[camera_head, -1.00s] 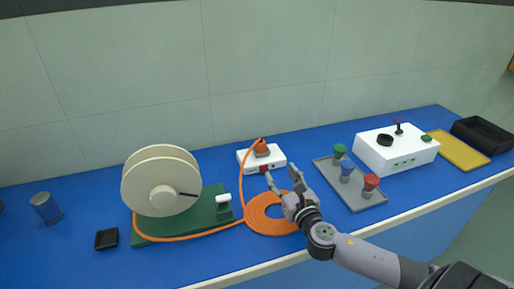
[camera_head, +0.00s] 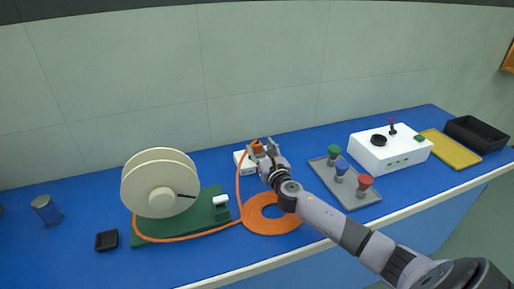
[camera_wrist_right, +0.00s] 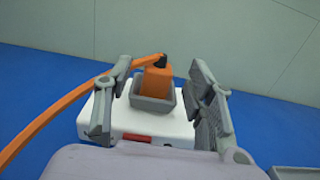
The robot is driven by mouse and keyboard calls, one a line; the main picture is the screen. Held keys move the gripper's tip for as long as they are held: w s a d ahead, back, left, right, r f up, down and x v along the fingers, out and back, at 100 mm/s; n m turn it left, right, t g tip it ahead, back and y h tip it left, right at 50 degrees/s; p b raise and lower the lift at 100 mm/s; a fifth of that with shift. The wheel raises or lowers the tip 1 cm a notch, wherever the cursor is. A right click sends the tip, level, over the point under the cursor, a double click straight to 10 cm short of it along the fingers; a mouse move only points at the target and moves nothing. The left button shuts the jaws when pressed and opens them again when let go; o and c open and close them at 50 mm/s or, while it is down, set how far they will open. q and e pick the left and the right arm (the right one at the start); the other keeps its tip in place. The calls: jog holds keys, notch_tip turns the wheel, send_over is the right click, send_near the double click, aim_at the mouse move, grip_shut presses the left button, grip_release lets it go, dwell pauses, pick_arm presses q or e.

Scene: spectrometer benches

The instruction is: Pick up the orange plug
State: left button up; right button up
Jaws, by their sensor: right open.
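The orange plug (camera_head: 257,146) stands in a grey socket on top of a white box (camera_head: 240,157). In the right wrist view the plug (camera_wrist_right: 155,82) sits upright in the grey socket (camera_wrist_right: 152,103), with the orange cable (camera_wrist_right: 62,103) running from its top down to the left. My right gripper (camera_head: 264,146) is at the plug in the head view. In the right wrist view its open fingers (camera_wrist_right: 160,100) stand to the left and right of the plug, with gaps on both sides. My left gripper is not in view.
A coil of orange cable (camera_head: 270,222) lies in front of the white box. A cream reel (camera_head: 160,184) on a green base stands to the left. A grey tray (camera_head: 352,200) with several coloured knobs and a white instrument (camera_head: 390,153) stand to the right.

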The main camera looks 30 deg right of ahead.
jog(key=shift+x, duration=1.15)
jog(key=shift+c, duration=0.4)
jog(key=c, duration=1)
grip_shut()
